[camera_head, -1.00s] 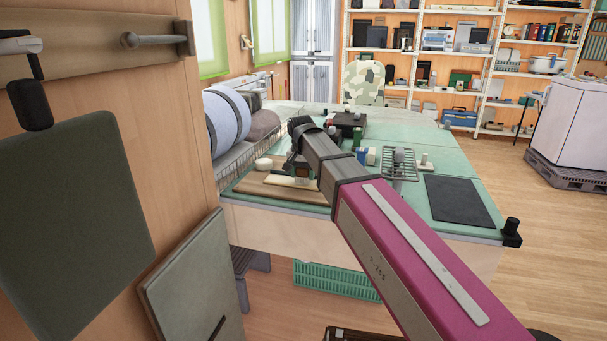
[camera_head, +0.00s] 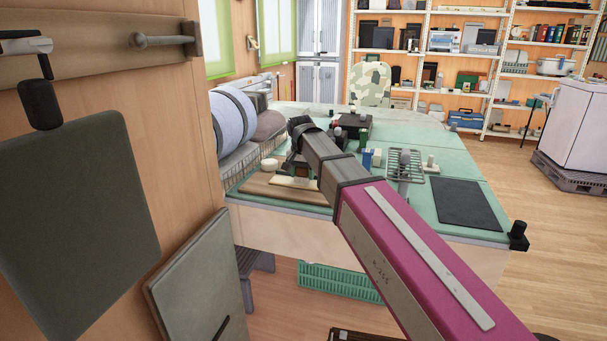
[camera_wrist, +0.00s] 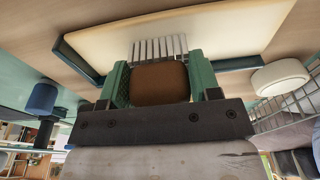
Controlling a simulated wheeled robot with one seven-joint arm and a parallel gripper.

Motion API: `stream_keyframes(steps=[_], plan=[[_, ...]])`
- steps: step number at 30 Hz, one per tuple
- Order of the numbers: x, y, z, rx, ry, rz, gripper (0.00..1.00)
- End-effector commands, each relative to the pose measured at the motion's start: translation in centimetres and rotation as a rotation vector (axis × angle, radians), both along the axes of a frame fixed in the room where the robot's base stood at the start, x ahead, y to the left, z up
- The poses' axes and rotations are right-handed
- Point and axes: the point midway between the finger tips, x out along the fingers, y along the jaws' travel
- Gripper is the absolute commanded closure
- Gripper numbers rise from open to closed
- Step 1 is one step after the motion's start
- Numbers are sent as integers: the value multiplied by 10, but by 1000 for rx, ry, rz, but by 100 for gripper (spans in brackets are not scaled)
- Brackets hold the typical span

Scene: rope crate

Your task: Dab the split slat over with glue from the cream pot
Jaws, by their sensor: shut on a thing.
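My gripper (camera_wrist: 158,82) is shut on a brush (camera_wrist: 160,86) with a brown handle block between its green fingers. The brush's pale bristles overlap the edge of a long cream slat (camera_wrist: 205,36) in the wrist view; I cannot tell whether they touch it. In the head view the slat (camera_head: 292,183) lies flat on the wooden board at the table's near left, just below my gripper (camera_head: 299,170). No split shows clearly. The round cream pot (camera_wrist: 279,75) is to the right in the wrist view. The pot (camera_head: 269,164) stands left of my gripper in the head view.
The wooden board (camera_head: 262,187) lies on the green-topped table (camera_head: 458,181). A wire basket (camera_head: 234,171) with rolls stands at the left edge. A wire rack (camera_head: 411,170), a blue item (camera_head: 367,159) and a dark mat (camera_head: 467,204) are to the right. A wooden cabinet side is close at left.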

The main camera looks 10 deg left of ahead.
Motion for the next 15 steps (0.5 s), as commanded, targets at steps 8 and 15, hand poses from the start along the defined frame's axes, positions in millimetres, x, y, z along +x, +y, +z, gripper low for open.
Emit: stream_keyframes(steps=[8, 15], plan=[[-1, -11, -1, 0, 0, 0, 62], [-2, -22, -3, -1, 1, 1, 62]])
